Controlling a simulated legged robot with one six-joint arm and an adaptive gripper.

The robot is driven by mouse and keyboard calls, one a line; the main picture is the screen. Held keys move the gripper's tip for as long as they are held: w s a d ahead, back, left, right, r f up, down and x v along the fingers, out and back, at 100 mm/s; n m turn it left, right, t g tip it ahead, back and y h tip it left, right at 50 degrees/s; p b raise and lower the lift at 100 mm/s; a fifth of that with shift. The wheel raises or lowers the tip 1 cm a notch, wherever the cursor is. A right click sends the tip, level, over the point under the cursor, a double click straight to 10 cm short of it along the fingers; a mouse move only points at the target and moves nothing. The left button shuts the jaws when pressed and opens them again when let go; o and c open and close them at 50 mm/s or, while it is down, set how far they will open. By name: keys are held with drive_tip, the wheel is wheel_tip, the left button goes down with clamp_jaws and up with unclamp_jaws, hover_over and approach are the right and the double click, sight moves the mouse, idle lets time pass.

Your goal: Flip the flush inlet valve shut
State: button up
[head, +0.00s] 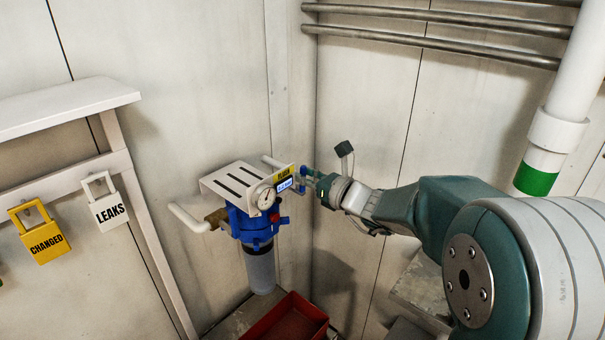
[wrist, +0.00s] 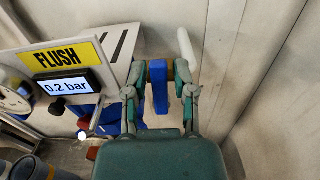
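The flush inlet valve's blue lever (wrist: 160,90) shows in the wrist view, hanging down in front of a brass fitting on a white pipe (wrist: 188,48). My gripper (wrist: 159,72) is open, with one finger on each side of the lever and a visible gap on both sides. In the head view my gripper (head: 312,181) is at the right side of the flush unit, and the lever there is too small to make out clearly. The yellow FLUSH sign (wrist: 62,57) stands left of my gripper, above a display (wrist: 67,85) reading 0.2 bar.
The unit has a blue filter head (head: 254,228), a gauge (head: 265,197) and a slotted white bracket (head: 235,182). A red tray (head: 290,320) lies below. Yellow CHANGED (head: 42,240) and white LEAKS (head: 110,209) tags hang left. A wall stands close on the right.

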drive_tip(key=shift+w+a, duration=0.15)
clamp_jaws()
drive_tip(key=shift+a+n, duration=0.1)
drive_tip(key=shift+n, duration=0.3)
